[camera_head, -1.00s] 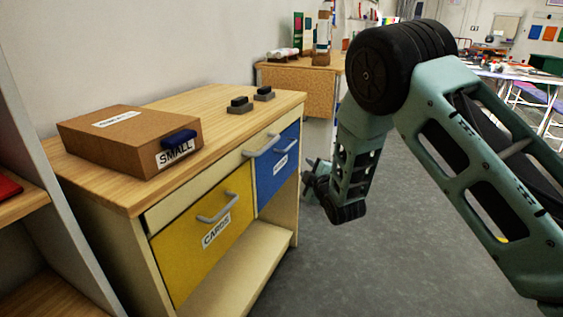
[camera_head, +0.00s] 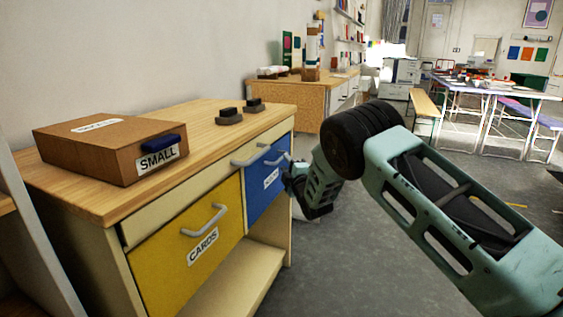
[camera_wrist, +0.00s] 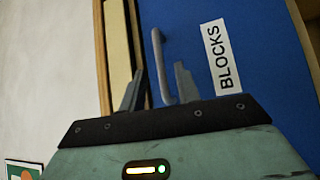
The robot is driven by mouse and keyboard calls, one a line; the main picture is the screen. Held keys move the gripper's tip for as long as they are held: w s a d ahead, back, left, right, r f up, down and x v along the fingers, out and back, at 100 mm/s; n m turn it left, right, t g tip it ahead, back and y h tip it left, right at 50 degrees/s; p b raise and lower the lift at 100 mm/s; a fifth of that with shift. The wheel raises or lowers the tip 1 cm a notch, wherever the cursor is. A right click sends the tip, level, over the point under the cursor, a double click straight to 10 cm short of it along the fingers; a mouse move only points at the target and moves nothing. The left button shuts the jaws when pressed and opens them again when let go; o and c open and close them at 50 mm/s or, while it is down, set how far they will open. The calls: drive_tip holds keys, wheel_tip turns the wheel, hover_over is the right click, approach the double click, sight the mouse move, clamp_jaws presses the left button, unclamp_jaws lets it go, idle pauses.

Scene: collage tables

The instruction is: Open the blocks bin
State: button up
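The blue blocks bin (camera_head: 258,200) is shut in the right half of the cabinet front. Its front and BLOCKS label (camera_wrist: 222,57) fill much of the wrist view. Its grey handle (camera_wrist: 160,62) runs up and down there, between the two fingers. My gripper (camera_head: 288,172) is close to the right end of this bin's front. In the wrist view my gripper (camera_wrist: 158,78) is open, with one finger on each side of the handle. I cannot tell whether either finger touches it.
The yellow CARDS bin (camera_head: 165,265) is shut to the left of the blue one. A brown SMALL box (camera_head: 90,155) and two dark blocks (camera_head: 229,118) stand on the cabinet top (camera_head: 195,115).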

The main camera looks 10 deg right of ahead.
sight(282, 158)
drive_tip(key=shift+w+a+r+b, duration=0.1)
drive_tip(key=shift+w+a, duration=0.05)
drive_tip(key=shift+w, duration=0.7)
drive_tip(key=shift+w+a+r+b, duration=0.1)
drive_tip(key=shift+w+r+b, duration=0.05)
drive_tip(key=shift+w, duration=0.75)
drive_tip(key=shift+w+a+r+b, duration=0.1)
drive_tip(key=shift+w+a, duration=0.05)
drive_tip(key=shift+w, duration=0.7)
clamp_jaws()
